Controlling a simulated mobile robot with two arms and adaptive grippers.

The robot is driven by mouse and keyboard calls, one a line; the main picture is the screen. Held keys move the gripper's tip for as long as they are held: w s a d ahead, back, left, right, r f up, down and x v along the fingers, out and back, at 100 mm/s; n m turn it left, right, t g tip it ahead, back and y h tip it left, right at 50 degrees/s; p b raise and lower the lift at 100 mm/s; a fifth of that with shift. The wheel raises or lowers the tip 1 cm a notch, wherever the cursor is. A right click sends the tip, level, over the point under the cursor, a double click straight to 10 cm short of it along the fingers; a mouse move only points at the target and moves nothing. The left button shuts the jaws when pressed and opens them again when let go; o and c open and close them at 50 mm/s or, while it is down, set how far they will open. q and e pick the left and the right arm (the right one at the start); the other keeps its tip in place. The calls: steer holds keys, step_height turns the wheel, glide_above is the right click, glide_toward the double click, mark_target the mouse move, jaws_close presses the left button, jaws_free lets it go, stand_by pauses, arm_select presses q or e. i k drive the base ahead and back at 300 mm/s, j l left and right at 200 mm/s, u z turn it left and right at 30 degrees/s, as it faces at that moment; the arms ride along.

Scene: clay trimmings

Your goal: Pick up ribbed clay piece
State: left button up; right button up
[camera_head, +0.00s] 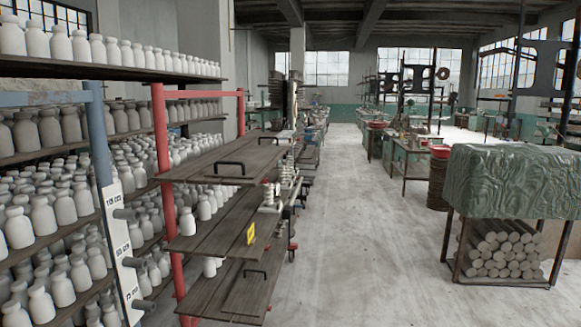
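I cannot make out with certainty a ribbed clay piece. Small pale stacked shapes (270,196) stand at the right end of the dark plank shelves; they are too small to tell if they are ribbed clay. Pale cylindrical rods (497,250) lie stacked under a green-covered block (520,180) at the right. Neither of my grippers is in view.
Shelves (30,160) full of pale bottles line the left, with a blue post (101,150) and a red post (162,150). Plank shelves (215,235) jut out beside them. The middle floor (360,240) is clear. Work tables (410,165) stand farther back.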

mark_target(282, 179)
steer(key=i+l+z, duration=0.3)
steer(key=i, duration=0.6)
steer(key=i+z, duration=0.35)
steer(key=i, duration=0.6)
steer(key=i+u, duration=0.1)
steer(key=i, duration=0.5)
steer(key=i+l, duration=0.1)
steer(key=i, duration=0.5)
steer(key=i+l+u, duration=0.15)
steer(key=i, duration=0.5)
